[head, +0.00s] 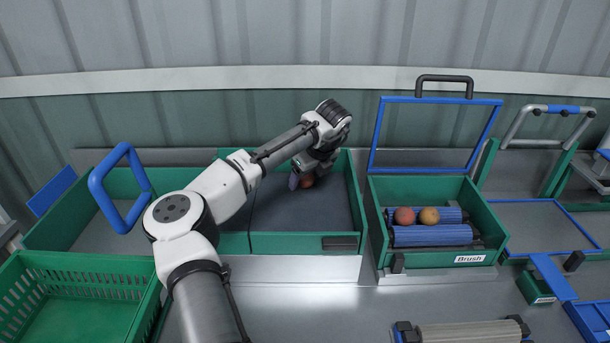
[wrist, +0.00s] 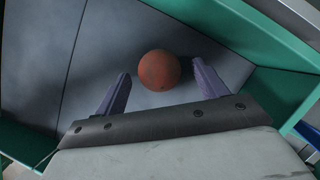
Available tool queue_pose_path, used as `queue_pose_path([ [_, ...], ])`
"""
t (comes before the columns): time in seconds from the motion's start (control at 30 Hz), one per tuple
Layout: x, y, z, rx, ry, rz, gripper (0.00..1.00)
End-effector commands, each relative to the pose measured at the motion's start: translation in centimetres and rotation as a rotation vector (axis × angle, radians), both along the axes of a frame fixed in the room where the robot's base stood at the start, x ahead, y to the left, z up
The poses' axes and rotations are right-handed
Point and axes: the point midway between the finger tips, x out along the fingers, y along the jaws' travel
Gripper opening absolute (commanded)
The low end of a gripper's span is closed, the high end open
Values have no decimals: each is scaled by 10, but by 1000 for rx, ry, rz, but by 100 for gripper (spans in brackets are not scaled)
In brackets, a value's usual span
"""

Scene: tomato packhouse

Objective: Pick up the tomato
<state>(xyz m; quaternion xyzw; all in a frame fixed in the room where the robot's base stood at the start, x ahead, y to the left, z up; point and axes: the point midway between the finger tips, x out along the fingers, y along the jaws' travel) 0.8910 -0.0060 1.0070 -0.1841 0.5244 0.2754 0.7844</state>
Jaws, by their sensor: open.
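An orange-red tomato (wrist: 159,70) lies on the dark grey floor of a green-walled tray (head: 304,241), near its back right corner. In the head view the tomato (head: 307,182) is partly hidden by my gripper (head: 299,183). In the wrist view my gripper (wrist: 162,88) is open, with one purple finger on either side of the tomato's near edge. The tomato sits between and slightly beyond the fingertips. I cannot tell whether a finger touches it.
A green wall (wrist: 235,32) of the tray runs close beside the tomato. Right of the tray, a green box labelled Brush (head: 437,261) holds two more round fruits (head: 404,216) over blue rollers, its blue-framed lid raised. An empty green crate (head: 75,278) stands at front left.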

Motion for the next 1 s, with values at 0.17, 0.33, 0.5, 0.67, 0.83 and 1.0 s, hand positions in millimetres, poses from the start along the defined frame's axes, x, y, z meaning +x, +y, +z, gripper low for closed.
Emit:
queue_pose_path([
  [0.17, 1, 1, -3, 0, -1, 1, 72],
  [0.33, 1, 1, -2, 0, -1, 1, 59],
  [0.5, 1, 0, -2, 0, -1, 1, 36],
  [0.67, 1, 0, -2, 0, -1, 1, 35],
  [0.83, 1, 0, -1, 0, -2, 1, 35],
  [1.0, 1, 0, 7, -1, -3, 1, 35],
])
